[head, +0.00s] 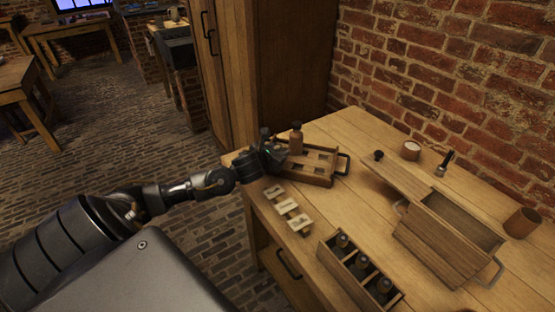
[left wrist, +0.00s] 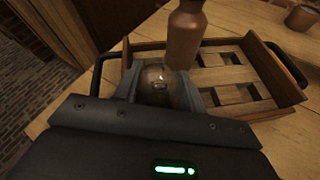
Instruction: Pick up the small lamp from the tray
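The tray (head: 318,180) is a low wooden box with dividers and dark handles, at the table's left far corner. My left gripper (head: 272,150) is at the tray's left end, pointing down. In the left wrist view a small clear glass lamp (left wrist: 156,86) sits between the two fingers of this gripper (left wrist: 158,92). The fingers stand apart, one on each side of the lamp. I cannot tell whether they press on it. The lamp's lower part is hidden by the gripper, and the head view does not show it clearly. My right gripper is not in view.
A copper-brown bottle (left wrist: 187,35) stands in the tray close beside the fingers. Wooden blocks (head: 287,208) lie by the table's front edge. A box of dark jars (head: 361,268), a wooden case (head: 447,232) and a brown cup (head: 522,222) stand to the right.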

